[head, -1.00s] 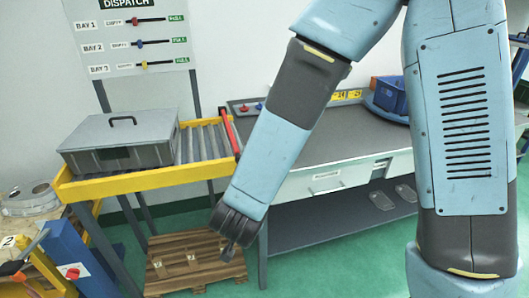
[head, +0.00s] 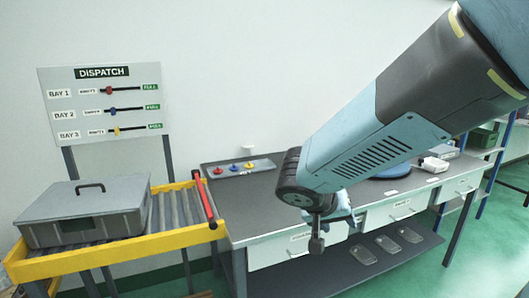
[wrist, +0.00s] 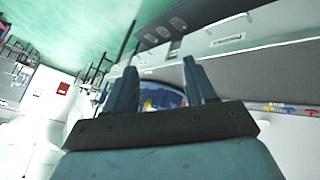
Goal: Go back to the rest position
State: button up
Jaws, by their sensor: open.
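My gripper (wrist: 160,80) shows in the wrist view with its two fingers apart and nothing held between them. Behind the fingers, at a distance, is a round blue thing (wrist: 165,98) with something yellow in it. In the head view my arm reaches in from the upper right across the workbench (head: 255,205). Its end hangs in front of the bench's front edge. The gripper's fingers are not clear there.
A grey lidded case (head: 85,212) sits on the yellow-framed roller conveyor (head: 150,243) at left. The dispatch board (head: 105,105) stands behind it. A panel with red, blue and yellow knobs (head: 238,168) lies on the bench. Clear tubs (head: 385,243) are on the lower shelf.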

jog(key=s+d+r+n+y, duration=0.2)
jog(key=s+d+r+y, duration=0.4)
jog(key=s+r, duration=0.3)
jog(key=shift+s+d+r, duration=0.2)
jog(key=shift+d+r, duration=0.3)
jog(key=shift+r, duration=0.2)
dwell(0.3)
